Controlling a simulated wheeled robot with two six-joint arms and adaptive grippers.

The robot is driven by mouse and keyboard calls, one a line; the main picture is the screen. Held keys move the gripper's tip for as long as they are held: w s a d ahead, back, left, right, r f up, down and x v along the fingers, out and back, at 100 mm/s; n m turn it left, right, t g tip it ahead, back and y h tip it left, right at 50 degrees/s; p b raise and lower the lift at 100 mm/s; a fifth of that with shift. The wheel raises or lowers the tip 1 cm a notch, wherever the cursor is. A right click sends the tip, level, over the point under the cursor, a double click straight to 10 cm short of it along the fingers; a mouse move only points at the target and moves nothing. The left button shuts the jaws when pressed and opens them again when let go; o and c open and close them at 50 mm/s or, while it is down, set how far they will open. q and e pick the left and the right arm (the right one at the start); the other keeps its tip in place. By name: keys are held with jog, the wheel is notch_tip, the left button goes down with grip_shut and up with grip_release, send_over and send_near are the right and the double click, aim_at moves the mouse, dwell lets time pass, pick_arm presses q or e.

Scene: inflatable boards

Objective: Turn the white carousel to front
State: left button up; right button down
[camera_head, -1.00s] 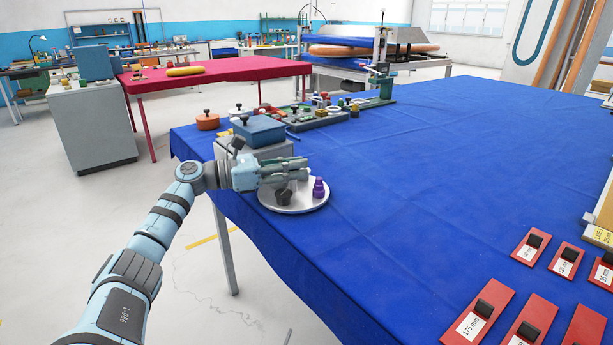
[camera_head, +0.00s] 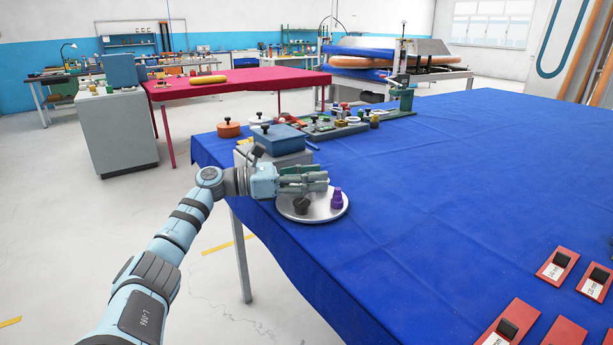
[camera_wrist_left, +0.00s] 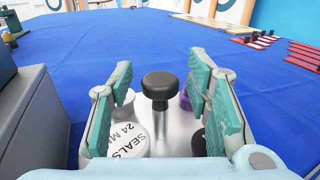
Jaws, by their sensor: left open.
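The white carousel (camera_head: 322,215) is a round, pale disc on the near left edge of the blue table. It carries a purple fitting (camera_head: 336,200) on its right and a dark piece (camera_head: 301,206) toward the front. My left gripper (camera_head: 323,181) is open above the disc, coming in from the left. In the left wrist view, a black knob (camera_wrist_left: 160,85) on a post stands between the open fingers, with clear gaps on both sides. A white round container labelled SEALS (camera_wrist_left: 128,140) is partly hidden by the left finger. The right gripper is out of view.
A blue box (camera_head: 278,139) on a grey block stands just behind the gripper. Red labelled plates (camera_head: 557,265) lie at front right. The table's middle is clear.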

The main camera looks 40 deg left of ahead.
pick_arm(q)
jog(key=v, duration=1.2)
